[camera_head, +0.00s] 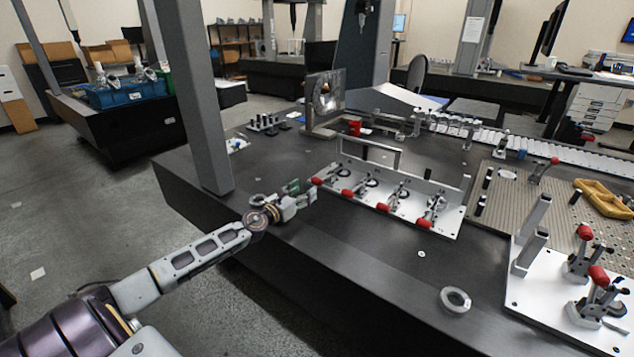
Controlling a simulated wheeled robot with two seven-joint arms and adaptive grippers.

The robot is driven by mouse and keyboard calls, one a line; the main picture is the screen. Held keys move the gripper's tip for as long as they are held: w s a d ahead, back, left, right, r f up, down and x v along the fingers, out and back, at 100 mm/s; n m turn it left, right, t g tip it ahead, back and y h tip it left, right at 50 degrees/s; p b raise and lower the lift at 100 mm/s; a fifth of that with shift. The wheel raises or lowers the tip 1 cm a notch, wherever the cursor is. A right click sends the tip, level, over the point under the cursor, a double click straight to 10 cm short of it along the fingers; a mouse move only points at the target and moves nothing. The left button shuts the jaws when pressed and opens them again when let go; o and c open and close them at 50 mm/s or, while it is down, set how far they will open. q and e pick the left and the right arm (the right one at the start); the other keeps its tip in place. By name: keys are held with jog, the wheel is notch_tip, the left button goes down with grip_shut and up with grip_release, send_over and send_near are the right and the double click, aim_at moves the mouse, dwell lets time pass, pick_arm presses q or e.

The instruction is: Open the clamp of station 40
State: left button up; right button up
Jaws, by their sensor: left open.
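A white fixture plate (408,212) on the dark table carries a row of several toggle clamps with red handle tips. The leftmost red tip (317,181) is close to my left gripper (308,194); I cannot tell whether they touch. The other red tips (347,193) point toward the table's front edge. My left gripper is open, beside the left end of the plate, with nothing seen in it. I can read no station number, so I cannot tell which clamp is station 40. My right gripper is not in view.
A grey post (198,90) rises at the table's left edge, near my left arm. A metal ring (455,299) lies on the front table. A second white plate (535,285) with red-tipped clamps (598,276) stands at right. The table between ring and fixture is mostly clear.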

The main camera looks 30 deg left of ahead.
aim_at(315, 182)
pick_arm(q)
jog(key=shift+w+d, duration=0.2)
jog(key=shift+w, duration=1.9)
jog(key=shift+w+d, duration=0.15)
jog(key=shift+w, duration=1.9)
grip_shut()
